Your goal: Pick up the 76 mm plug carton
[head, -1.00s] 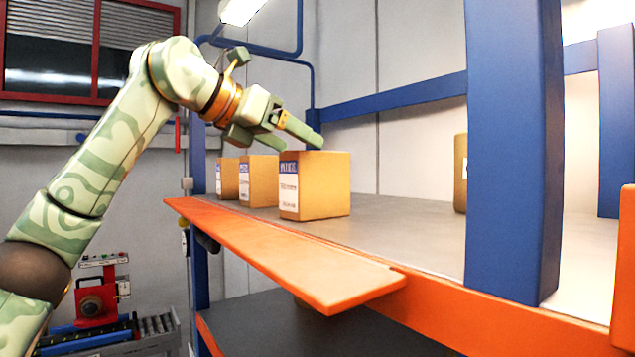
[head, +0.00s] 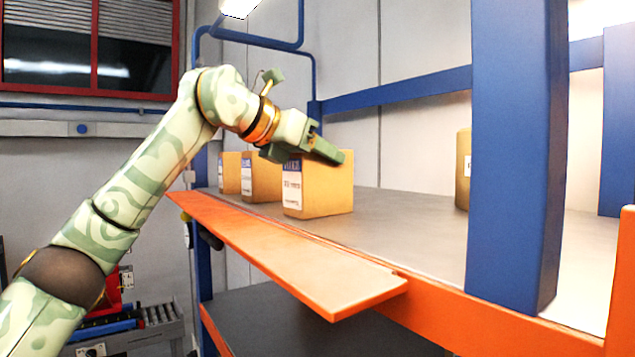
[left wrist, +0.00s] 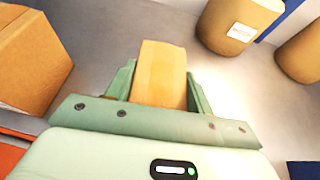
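The nearest carton (head: 318,190), brown with a white and blue label, stands upright on the grey shelf at the front of a row. Two more cartons, a middle one (head: 265,180) and a far one (head: 230,172), stand behind it. The label sizes are too small to read. My left gripper (head: 312,155) is at the top of the nearest carton. In the left wrist view, its open fingers (left wrist: 160,85) lie either side of a carton (left wrist: 162,70); I cannot tell whether they touch it. My right gripper is not in view.
In the left wrist view, another carton (left wrist: 32,62) is close on the left, and two brown containers (left wrist: 238,28) stand at the upper right. A blue post (head: 515,150) rises at the shelf front. An orange ledge (head: 300,260) runs along the edge.

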